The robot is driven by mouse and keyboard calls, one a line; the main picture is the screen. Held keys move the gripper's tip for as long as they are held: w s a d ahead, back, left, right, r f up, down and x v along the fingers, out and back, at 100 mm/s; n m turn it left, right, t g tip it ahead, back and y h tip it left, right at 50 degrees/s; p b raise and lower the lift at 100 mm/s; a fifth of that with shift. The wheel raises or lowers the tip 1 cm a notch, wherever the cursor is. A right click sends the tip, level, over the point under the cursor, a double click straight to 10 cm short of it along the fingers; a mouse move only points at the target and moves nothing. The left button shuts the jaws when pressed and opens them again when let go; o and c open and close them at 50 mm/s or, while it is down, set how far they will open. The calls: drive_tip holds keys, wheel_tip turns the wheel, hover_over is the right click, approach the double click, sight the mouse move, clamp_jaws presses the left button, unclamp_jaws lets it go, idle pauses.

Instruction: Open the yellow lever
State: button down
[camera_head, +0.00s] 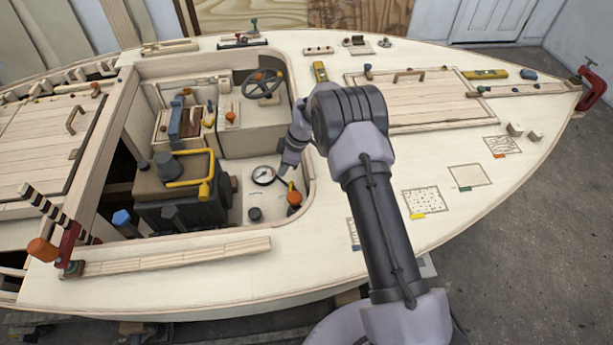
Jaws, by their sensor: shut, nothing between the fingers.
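The yellow lever (208,172) is a bent yellow bar at the right side of a dark, brown-topped engine box in the cockpit.
An orange-capped post (294,199) and a dark knob (255,214) stand near my gripper. A steering wheel (262,84) is behind, and a blue lever (175,120) stands farther left. The cockpit's wooden rim (308,190) curves close to my wrist. Open floor lies between gauge and engine box.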

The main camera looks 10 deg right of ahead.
sight(291, 186)
drive_tip(key=b+x, duration=0.3)
drive_tip(key=x, duration=0.6)
drive_tip(key=shift+a+f, duration=0.2)
drive_tip(key=shift+a, duration=0.05)
drive_tip(key=d, duration=0.3)
drive_tip(key=shift+s+f, duration=0.1)
drive_tip(key=shift+s, duration=0.25)
drive_tip(key=shift+s+d, duration=0.1)
drive_tip(key=shift+d, duration=0.3)
drive_tip(key=b, duration=0.1)
drive_tip(key=d+n+b, duration=0.1)
drive_tip(key=b, duration=0.1)
drive_tip(key=shift+s+d+f, duration=0.1)
drive_tip(key=shift+f, duration=0.15)
drive_tip(key=shift+d+n, duration=0.1)
drive_tip(key=shift+n, duration=0.2)
drive_tip(key=shift+s+r, duration=0.2)
drive_tip(key=shift+r, duration=0.05)
